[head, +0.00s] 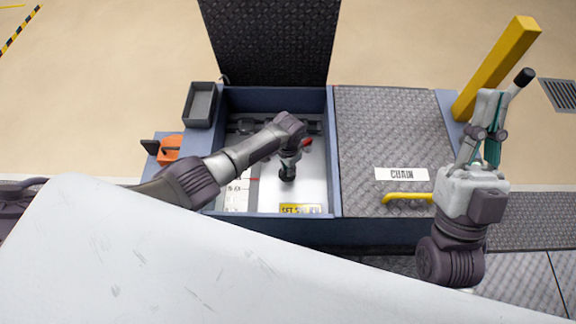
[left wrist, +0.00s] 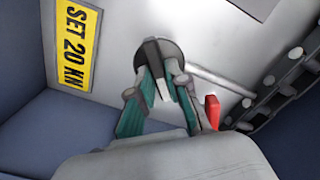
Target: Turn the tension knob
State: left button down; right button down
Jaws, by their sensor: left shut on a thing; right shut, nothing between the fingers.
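The tension knob (left wrist: 172,52) is a dark round knob on the light panel inside the open compartment. My left gripper (left wrist: 163,85) is shut on the knob, with its green-padded fingers on either side of a raised grey bar. In the head view my left arm reaches into the compartment from the left, and its gripper (head: 288,172) points down at the panel and hides most of the knob. My right gripper (head: 481,135) is shut and empty, raised at the right, away from the compartment. A yellow "SET 20 KN" label (left wrist: 75,45) is on the panel.
A chain (left wrist: 285,85) and a red pointer (left wrist: 212,112) lie near the knob. The compartment has blue walls (head: 333,150) and a raised dark lid (head: 270,40). A closed "CHAIN" cover (head: 385,125) with a yellow handle (head: 408,197) and a yellow post (head: 497,68) stand right.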

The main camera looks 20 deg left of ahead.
pick_arm(q)
jog(key=shift+m, duration=0.3)
jog(key=c, duration=1.1)
grip_release()
jog(key=shift+c, duration=0.2)
notch_tip(320, 180, up, 12)
